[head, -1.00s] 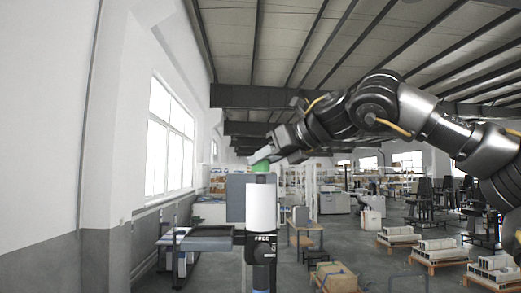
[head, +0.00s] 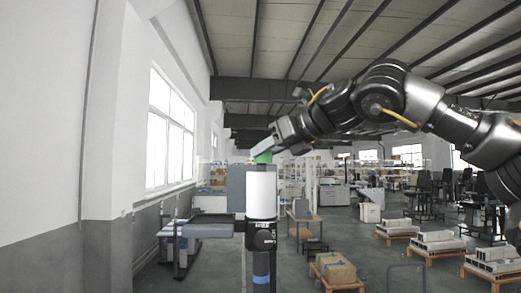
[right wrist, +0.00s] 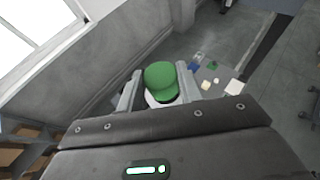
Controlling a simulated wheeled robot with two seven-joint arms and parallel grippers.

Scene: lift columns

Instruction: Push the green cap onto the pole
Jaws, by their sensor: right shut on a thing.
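The green cap (head: 263,158) is held at the end of my right gripper (head: 268,152), right at the top of the white upper part of the pole (head: 261,195). The pole stands upright, with a black section below the white. In the right wrist view, the green cap (right wrist: 161,80) sits between the two grey fingers of my right gripper (right wrist: 155,88), which is shut on it. A little white shows just below the cap there. I cannot tell whether the cap touches the pole or is slightly above it. My left gripper is not in view.
A grey panel (head: 236,187) stands just behind and left of the pole. A grey table (head: 208,229) is at the left, near the wall. Pallets with boxes (head: 335,270) lie on the floor to the right. The air around the pole's top is otherwise clear.

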